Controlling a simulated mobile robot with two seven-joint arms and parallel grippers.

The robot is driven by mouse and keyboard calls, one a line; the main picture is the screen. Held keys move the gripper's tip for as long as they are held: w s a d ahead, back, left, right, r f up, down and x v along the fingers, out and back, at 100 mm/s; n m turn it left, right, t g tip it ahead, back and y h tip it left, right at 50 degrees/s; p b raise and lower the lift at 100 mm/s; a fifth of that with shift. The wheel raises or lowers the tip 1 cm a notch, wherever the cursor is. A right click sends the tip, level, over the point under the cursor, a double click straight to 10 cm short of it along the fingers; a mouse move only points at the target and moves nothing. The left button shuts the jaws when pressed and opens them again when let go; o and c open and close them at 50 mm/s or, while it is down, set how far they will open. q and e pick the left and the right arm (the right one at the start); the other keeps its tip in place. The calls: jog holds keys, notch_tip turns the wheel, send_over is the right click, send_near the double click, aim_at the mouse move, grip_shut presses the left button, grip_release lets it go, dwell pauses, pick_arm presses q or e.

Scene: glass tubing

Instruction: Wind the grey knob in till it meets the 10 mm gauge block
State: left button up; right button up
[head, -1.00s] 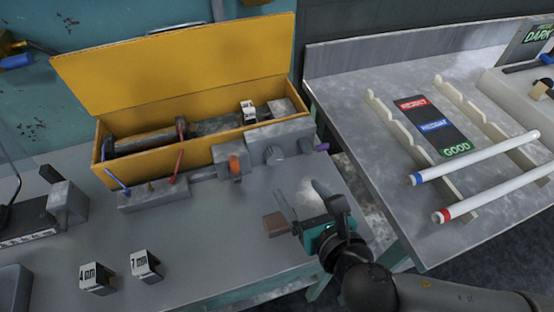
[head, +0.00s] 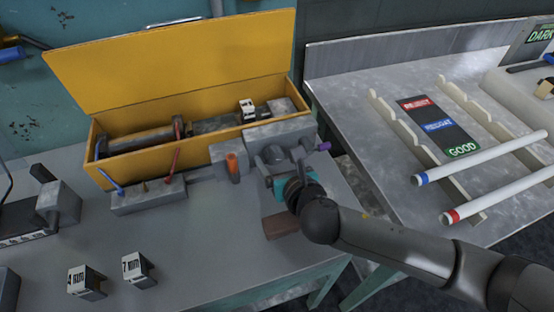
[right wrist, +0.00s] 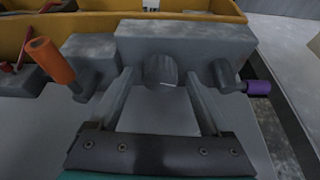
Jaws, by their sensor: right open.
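The grey knob (right wrist: 161,70) is a ribbed knob on the front of the grey fixture block (right wrist: 190,45). In the head view it (head: 274,153) is partly hidden by my right gripper. My right gripper (right wrist: 160,75) is open, with one finger on each side of the knob; I cannot tell whether either finger touches it. It also shows in the head view (head: 281,162), its arm coming in from the right. A white block with dark marks (head: 247,110) sits at the yellow box behind the fixture; its label is not readable, so I cannot tell whether it is the 10 mm gauge block. My left gripper is not in view.
An orange handle (right wrist: 50,60) stands left of the knob and a purple-tipped one (right wrist: 258,88) right. Gauge blocks marked 4 mm (head: 87,282) and 7 mm (head: 138,269) stand front left. A brown block (head: 281,227) lies below my gripper. The yellow box (head: 140,162) stands behind.

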jog(key=shift+c, duration=0.3)
grip_shut()
dwell(0.3)
jog(key=shift+m+y+p, duration=0.4)
jog(key=shift+m+p, duration=0.05)
jog(key=shift+m, duration=0.15)
jog(key=shift+d+f+m+y, duration=0.1)
jog(key=shift+d+m+y, duration=0.05)
jog(key=shift+m+y, duration=0.55)
jog(key=shift+f+m+g+y, duration=0.1)
jog(key=shift+m+g+y, duration=0.35)
jog(key=shift+m, duration=0.65)
jog(key=shift+d+m+t+y+b, duration=0.1)
jog(key=shift+m+t+y+b, duration=0.15)
jog(key=shift+m+y+b, duration=0.85)
jog(key=shift+m+p, duration=0.35)
jog(key=shift+m, duration=0.05)
